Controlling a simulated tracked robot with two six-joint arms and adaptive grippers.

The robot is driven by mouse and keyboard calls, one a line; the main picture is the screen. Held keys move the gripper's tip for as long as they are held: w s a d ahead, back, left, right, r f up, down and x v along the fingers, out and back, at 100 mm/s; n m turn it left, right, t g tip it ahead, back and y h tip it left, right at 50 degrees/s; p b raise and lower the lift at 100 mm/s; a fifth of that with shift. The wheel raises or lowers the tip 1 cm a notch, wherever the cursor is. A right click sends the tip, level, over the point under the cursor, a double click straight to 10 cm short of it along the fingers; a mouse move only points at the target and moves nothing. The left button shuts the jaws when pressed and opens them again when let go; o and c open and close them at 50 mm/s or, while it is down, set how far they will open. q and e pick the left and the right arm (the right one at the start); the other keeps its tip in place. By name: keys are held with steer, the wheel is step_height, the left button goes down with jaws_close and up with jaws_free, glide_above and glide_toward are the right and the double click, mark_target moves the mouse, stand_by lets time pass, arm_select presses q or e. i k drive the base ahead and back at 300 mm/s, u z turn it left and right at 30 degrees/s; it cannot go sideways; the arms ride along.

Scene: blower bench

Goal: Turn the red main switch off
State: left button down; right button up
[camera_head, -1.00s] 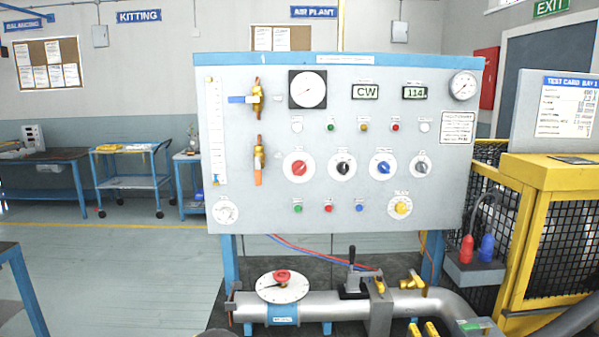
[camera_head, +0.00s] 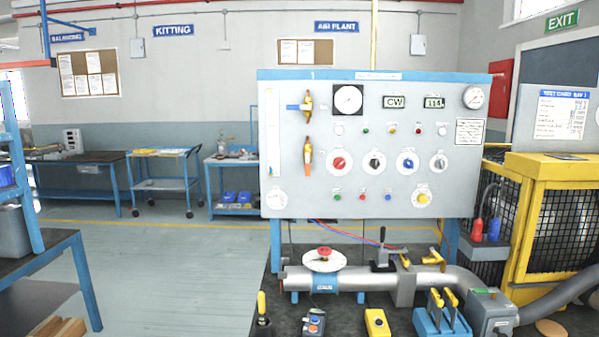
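A red rotary knob (camera_head: 339,163) on a round white dial plate sits on the left of the knob row of the grey control panel (camera_head: 300,190). It looks like the red main switch, but its label is too small to read, and so is its exact pointer position. Black, blue and grey knobs stand to its right in the same row. A smaller red button (camera_head: 363,197) sits below. Neither of my grippers is in view.
Below the panel runs a grey pipe (camera_head: 370,280) with a red-centred round dial (camera_head: 324,257). In front stand a yellow-handled lever (camera_head: 262,308), a button box (camera_head: 314,323), a yellow box (camera_head: 377,323) and a blue lever unit (camera_head: 440,318). A yellow cage (camera_head: 545,175) stands right. Floor at left is open.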

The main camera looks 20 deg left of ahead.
mark_target(339, 163)
steer(key=u, duration=0.05)
steer(key=k, duration=0.4)
steer(key=u, duration=0.85)
steer(key=i, duration=1.5)
steer(key=z, duration=0.5)
